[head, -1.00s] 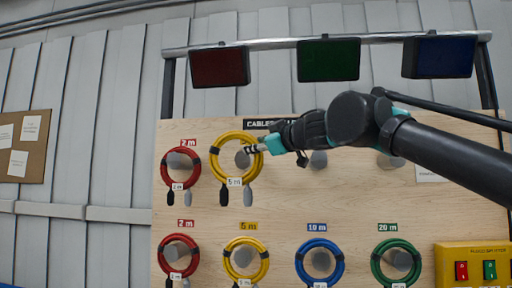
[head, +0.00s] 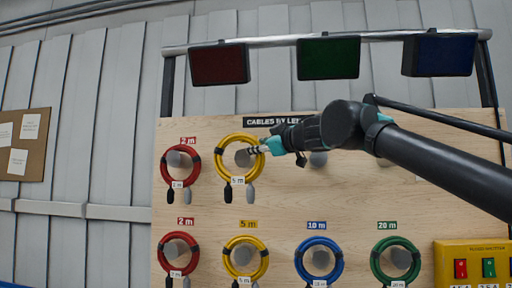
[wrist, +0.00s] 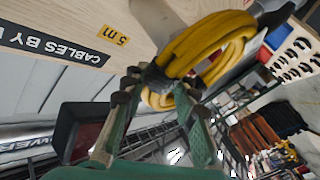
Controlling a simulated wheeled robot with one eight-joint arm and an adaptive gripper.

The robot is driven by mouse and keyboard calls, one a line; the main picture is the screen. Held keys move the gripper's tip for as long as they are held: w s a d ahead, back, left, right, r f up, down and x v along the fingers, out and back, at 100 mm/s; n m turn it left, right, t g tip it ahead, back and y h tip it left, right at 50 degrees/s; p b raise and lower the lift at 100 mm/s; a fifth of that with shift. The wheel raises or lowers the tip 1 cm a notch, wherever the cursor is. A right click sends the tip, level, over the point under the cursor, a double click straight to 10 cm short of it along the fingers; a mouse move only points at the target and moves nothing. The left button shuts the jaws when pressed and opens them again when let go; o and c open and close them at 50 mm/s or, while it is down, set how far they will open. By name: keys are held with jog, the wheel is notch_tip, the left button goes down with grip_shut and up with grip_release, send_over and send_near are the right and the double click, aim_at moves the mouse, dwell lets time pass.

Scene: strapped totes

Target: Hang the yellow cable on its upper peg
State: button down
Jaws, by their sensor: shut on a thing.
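The upper yellow cable (head: 222,170) is a coil with dark ties, a "5 m" tag and two hanging plug ends. It also shows close up in the wrist view (wrist: 215,35). My gripper (head: 259,150) is shut on the right side of this coil; its green fingers (wrist: 158,95) show in the wrist view with the yellow strands at their tips. In the head view the grey upper peg (head: 243,158) appears inside the loop. I cannot tell how far the coil is along the peg or whether it rests on it.
A red coil (head: 166,165) hangs just left. Below hang red (head: 164,255), yellow (head: 230,265), blue (head: 302,262) and green (head: 377,265) coils. An empty upper peg (head: 318,159) stands to the right. Dark panels hang from a bar (head: 280,43) above the wooden board.

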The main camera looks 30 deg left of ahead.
jog(key=w+a+f, duration=0.1)
jog(key=w+a, duration=0.2)
jog(key=w, duration=0.7)
jog(key=shift+f, duration=0.25)
dwell(1.4)
jog(key=shift+f, duration=0.1)
